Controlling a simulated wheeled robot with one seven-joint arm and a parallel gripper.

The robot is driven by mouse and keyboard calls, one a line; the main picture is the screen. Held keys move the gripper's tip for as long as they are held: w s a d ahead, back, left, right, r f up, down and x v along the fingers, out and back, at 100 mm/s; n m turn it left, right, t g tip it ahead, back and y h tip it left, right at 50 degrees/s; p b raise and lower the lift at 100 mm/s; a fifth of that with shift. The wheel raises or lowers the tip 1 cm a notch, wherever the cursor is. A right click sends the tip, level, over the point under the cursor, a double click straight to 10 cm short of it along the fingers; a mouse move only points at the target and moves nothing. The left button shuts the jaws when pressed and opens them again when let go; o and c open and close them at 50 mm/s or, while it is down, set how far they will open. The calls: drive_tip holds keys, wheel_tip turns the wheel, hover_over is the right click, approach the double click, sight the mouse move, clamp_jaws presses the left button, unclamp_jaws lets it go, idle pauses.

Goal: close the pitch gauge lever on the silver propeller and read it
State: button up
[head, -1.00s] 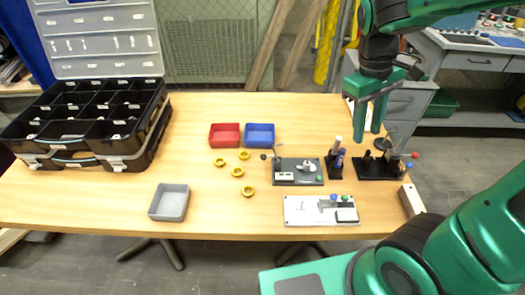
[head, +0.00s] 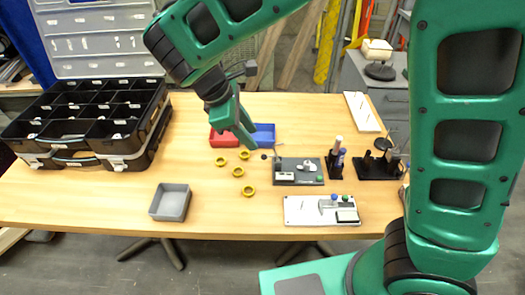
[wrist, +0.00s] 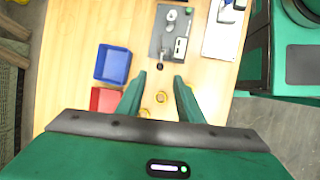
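The pitch gauge seems to be the dark grey plate (head: 309,177) at the middle right of the table, with the small silver propeller (head: 306,166) on it. The lever with a black ball knob (head: 264,157) sticks up at the plate's left end. In the wrist view the plate (wrist: 157,36), propeller (wrist: 171,16) and knob (wrist: 160,66) lie ahead of my fingers. My gripper (head: 245,138) is in the air above the red and blue bins, left of the lever. In the wrist view its fingers (wrist: 160,78) are apart with nothing between them.
The red bin (head: 218,141) and blue bin (head: 265,130) are partly behind my gripper. Several yellow rings (head: 238,172) lie left of the plate. A white board (head: 300,215) with tools is in front, a black pen holder (head: 334,168) right. A grey bin (head: 170,202) stands front left.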

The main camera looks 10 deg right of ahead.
sight(263, 156)
drive_tip(key=x, duration=1)
drive_tip(key=shift+r, duration=0.1)
clamp_jaws()
